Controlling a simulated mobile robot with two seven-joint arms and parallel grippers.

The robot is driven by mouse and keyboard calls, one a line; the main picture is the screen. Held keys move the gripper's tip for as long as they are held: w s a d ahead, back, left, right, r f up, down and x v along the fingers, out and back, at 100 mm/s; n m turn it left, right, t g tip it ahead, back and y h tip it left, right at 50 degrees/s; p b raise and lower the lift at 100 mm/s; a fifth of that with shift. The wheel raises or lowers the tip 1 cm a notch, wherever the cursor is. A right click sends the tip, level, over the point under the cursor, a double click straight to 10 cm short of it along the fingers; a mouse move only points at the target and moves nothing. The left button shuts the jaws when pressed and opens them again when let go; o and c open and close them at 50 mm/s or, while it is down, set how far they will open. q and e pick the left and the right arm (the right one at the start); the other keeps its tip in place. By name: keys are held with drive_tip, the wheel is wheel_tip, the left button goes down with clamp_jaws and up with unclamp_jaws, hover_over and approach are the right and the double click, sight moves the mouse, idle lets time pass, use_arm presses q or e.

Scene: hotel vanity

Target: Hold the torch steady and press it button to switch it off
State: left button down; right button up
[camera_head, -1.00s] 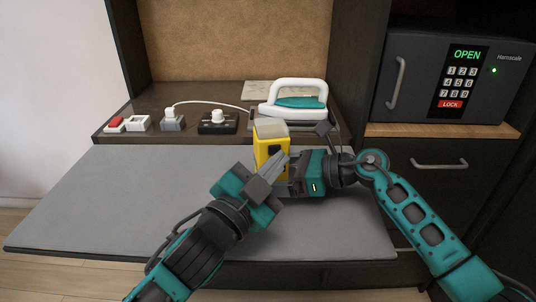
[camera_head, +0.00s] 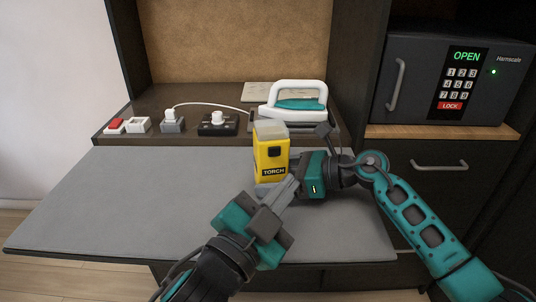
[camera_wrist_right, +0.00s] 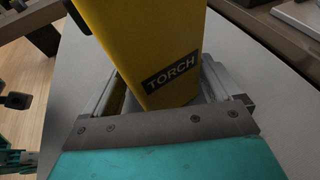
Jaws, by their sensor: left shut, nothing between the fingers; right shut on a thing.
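The yellow torch (camera_head: 271,152) stands upright over the grey board, with its pale lens end up and a black TORCH label on its front. A dark button (camera_head: 274,152) shows on its front face above the label. My right gripper (camera_head: 284,186) is shut on the torch's lower part from the right; the torch also fills the right wrist view (camera_wrist_right: 150,45) between the fingers. My left gripper (camera_head: 292,184) is shut and empty, its tip in front of the torch's lower right side, below the label. I cannot tell whether it touches the torch or the right gripper.
A white and teal iron (camera_head: 294,100) sits on the shelf behind the torch. Sockets, a red switch (camera_head: 115,124) and a dial box (camera_head: 217,122) line the shelf's left. A safe (camera_head: 452,78) reading OPEN stands right. The grey board's left side (camera_head: 120,200) is clear.

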drive_tip(key=o, duration=0.5)
drive_tip(key=shift+d, duration=0.1)
